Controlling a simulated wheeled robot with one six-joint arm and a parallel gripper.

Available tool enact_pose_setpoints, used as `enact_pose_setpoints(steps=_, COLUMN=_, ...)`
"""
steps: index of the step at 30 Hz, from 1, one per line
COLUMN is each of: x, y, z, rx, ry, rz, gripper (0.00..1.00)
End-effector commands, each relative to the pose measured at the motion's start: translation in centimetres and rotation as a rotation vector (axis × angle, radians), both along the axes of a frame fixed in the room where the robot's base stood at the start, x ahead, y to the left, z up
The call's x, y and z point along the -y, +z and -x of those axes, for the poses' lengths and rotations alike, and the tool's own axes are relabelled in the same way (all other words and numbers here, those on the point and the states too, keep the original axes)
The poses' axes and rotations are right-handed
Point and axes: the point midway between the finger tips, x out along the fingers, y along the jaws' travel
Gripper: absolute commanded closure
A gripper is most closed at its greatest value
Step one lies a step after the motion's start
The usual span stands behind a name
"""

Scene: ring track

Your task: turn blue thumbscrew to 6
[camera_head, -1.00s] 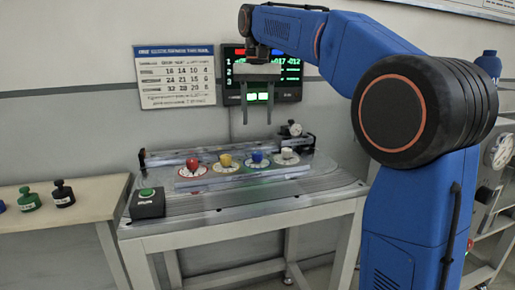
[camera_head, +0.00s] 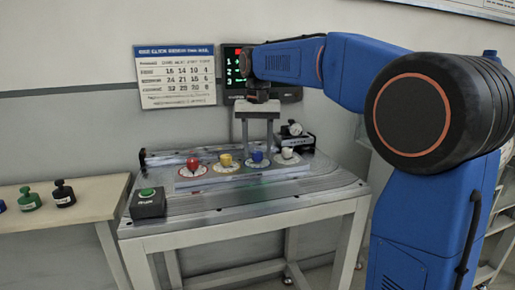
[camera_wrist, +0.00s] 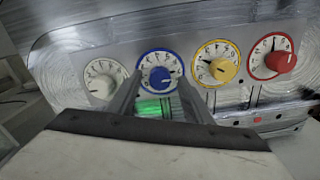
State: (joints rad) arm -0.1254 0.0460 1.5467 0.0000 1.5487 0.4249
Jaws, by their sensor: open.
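The blue thumbscrew (camera_head: 257,157) stands on a white dial with a blue rim on the machine bed. It also shows in the wrist view (camera_wrist: 160,77), its dial numbers too small to read surely. My gripper (camera_head: 257,148) is open and points down over the blue thumbscrew. In the wrist view its two fingers (camera_wrist: 160,82) come up on either side of the blue dial's lower part, with a gap between them. Nothing is held. I cannot tell how far the fingertips are above the knob.
Red (camera_head: 193,164), yellow (camera_head: 225,160) and white (camera_head: 287,153) thumbscrews stand in the same row, close beside the blue one. A black box with a green button (camera_head: 148,203) sits at the bed's front left. A gauge (camera_head: 296,129) stands behind the white thumbscrew.

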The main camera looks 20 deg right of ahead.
Motion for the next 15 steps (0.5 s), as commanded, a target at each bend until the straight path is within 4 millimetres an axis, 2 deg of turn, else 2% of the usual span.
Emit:
enact_pose_setpoints(steps=2, x=0.00, y=0.01, z=0.00, rx=0.000, ry=0.000, rz=0.000, gripper=0.54)
enact_pose_setpoints(steps=7, x=0.00, y=0.01, z=-0.01, rx=0.000, ry=0.000, rz=0.000, gripper=0.95)
enact_pose_setpoints(steps=15, x=0.00, y=0.02, z=-0.01, rx=0.000, ry=0.019, rz=0.000, gripper=0.95)
